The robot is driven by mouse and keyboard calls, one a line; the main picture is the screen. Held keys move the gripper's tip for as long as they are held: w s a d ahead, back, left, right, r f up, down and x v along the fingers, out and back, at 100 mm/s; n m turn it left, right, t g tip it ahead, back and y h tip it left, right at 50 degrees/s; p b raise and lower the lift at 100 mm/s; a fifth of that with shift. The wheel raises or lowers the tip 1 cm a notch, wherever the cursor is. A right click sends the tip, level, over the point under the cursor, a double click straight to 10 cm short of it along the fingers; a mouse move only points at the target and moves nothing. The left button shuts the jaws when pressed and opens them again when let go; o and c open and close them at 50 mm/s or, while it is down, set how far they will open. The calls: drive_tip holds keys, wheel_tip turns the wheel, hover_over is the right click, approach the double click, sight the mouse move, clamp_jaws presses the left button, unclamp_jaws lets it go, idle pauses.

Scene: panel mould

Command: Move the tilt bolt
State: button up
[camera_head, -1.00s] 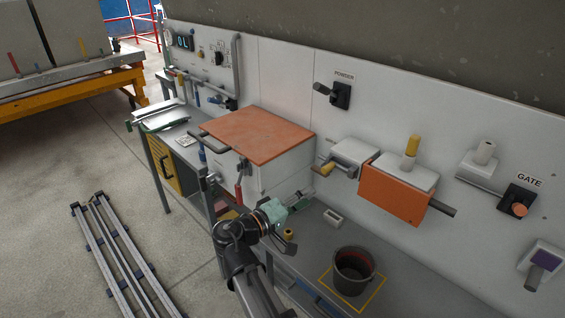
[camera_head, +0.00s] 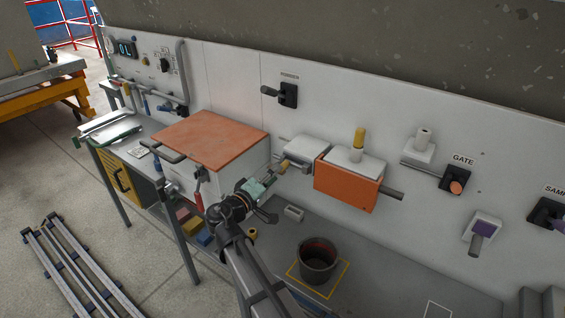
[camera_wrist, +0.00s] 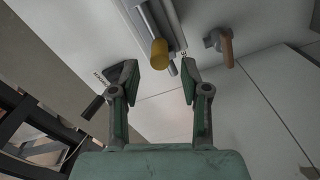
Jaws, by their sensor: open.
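A grey block (camera_head: 306,150) is mounted on the white wall panel and carries a rod with a yellow-tan knob (camera_head: 284,166) toward its left side; I take this to be the tilt bolt, though no label on it can be read. In the wrist view the yellow knob (camera_wrist: 159,54) sits on its metal rod (camera_wrist: 150,22), in the gap between the fingers as seen. My gripper (camera_head: 270,180) has green fingers and is just below and left of the knob. It is open and empty in the wrist view (camera_wrist: 159,85). I cannot tell whether it touches the knob.
An orange box (camera_head: 346,187) with an upright yellow handle is right of the block. A black lever (camera_head: 289,95) is above on the panel. A white cabinet with an orange top (camera_head: 212,140) is to the left. A dark bucket (camera_head: 317,262) stands on the bench below.

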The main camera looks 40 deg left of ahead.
sight(283, 164)
drive_tip(key=shift+w+a+p, duration=0.1)
drive_tip(key=shift+w+p, duration=0.55)
drive_tip(key=shift+w, duration=2.1)
clamp_jaws()
